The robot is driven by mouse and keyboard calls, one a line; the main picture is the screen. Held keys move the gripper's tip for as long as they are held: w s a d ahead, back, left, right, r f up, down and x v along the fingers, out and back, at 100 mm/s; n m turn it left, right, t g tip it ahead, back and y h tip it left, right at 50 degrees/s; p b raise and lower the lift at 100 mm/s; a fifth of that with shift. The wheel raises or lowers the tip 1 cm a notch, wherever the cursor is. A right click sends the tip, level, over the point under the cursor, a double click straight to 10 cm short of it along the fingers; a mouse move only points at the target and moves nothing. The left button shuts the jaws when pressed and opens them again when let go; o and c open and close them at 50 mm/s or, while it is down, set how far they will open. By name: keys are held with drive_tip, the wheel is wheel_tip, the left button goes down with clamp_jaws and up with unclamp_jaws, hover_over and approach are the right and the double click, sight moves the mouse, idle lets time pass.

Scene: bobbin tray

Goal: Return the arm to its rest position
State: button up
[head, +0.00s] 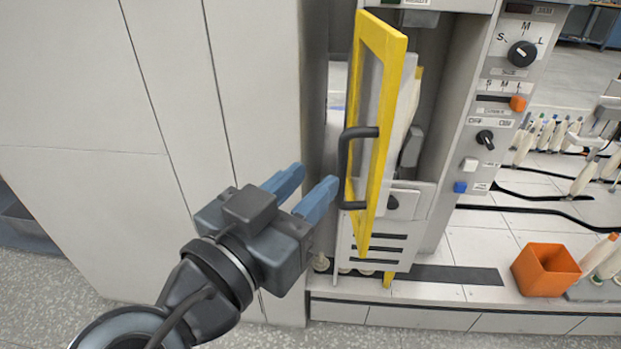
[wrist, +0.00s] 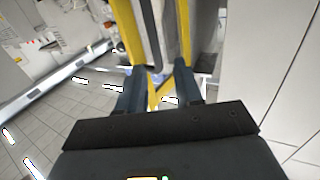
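My gripper (head: 306,190) is in front of the cabinet, left of the yellow-framed door (head: 381,130). Its two blue fingers are spread apart with nothing held between them. The fingertips are close to the door's dark handle (head: 346,170); I cannot tell whether they touch it. The door stands swung outward from its opening. In the wrist view, the fingers (wrist: 160,75) are apart, with the yellow frame (wrist: 130,30) and the dark handle (wrist: 153,30) beyond them.
A control panel (head: 500,110) with knobs and buttons is right of the door. An orange bin (head: 545,270) stands on the ledge at lower right, near several bobbins. A pale cabinet wall (head: 90,150) fills the left. Open floor (head: 50,290) lies at lower left.

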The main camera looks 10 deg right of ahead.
drive_tip(key=f+n+y, duration=0.1)
drive_tip(key=f, duration=0.1)
drive_tip(key=d+f+n+y+p, duration=0.1)
drive_tip(key=f, duration=0.1)
drive_tip(key=d+f+n+y, duration=0.1)
drive_tip(key=f+n, duration=0.1)
drive_tip(key=shift+d+f+p, duration=0.1)
drive_tip(key=shift+p, duration=0.3)
drive_tip(key=s+d+f+n+g+y+p, duration=0.1)
drive_tip(key=s+d+f+n+y+p, duration=0.1)
drive_tip(key=s+d+f+n+y, duration=0.3)
drive_tip(key=s+d+f+n+y+p, duration=0.1)
drive_tip(key=s+f+y+p, duration=0.15)
drive_tip(key=s+f, duration=0.45)
drive_tip(key=s+d+r+p, duration=0.1)
drive_tip(key=s+d+r, duration=0.2)
drive_tip(key=s, duration=0.3)
drive_tip(key=s+d+r+m+t+y+p, duration=0.1)
drive_tip(key=s+d+r+p, duration=0.1)
drive_tip(key=s+r, duration=0.4)
drive_tip(key=s+d+r+t+p, duration=0.1)
drive_tip(key=s+d+r, duration=0.3)
drive_tip(key=s, duration=0.3)
drive_tip(key=shift+s+d+r+m+p, duration=0.15)
drive_tip(key=shift+s+d+m+p, duration=0.15)
drive_tip(key=shift+m, duration=0.1)
